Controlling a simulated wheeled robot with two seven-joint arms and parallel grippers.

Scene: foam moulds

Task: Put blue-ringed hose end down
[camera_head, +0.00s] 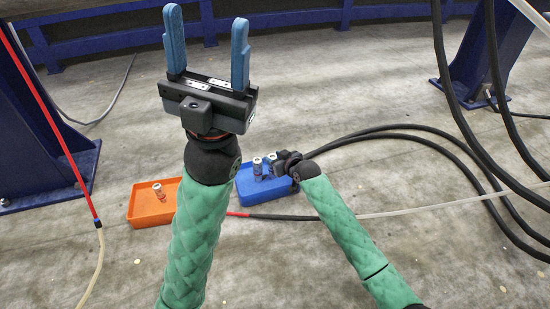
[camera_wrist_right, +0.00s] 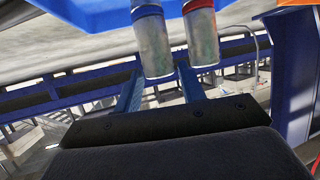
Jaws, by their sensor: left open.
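My left gripper (camera_head: 207,44) is raised high in the head view, open and empty, far above the floor. My right gripper (camera_head: 278,163) is low at the blue tray (camera_head: 262,196). Two pale metal hose ends stand side by side there in the head view. The right wrist view shows the blue-ringed hose end (camera_wrist_right: 152,45) and, beside it, the red-ringed one (camera_wrist_right: 202,40). The right fingers (camera_wrist_right: 160,82) lie on either side of the blue-ringed end. Their tips are hidden, so I cannot tell whether they grip it.
An orange tray (camera_head: 139,211) with another hose end (camera_head: 159,192) is left of the blue tray. Black hoses (camera_head: 415,132) run across the right side. A red and pale hose (camera_head: 58,130) hangs at the left. Blue posts (camera_head: 490,55) stand at both sides.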

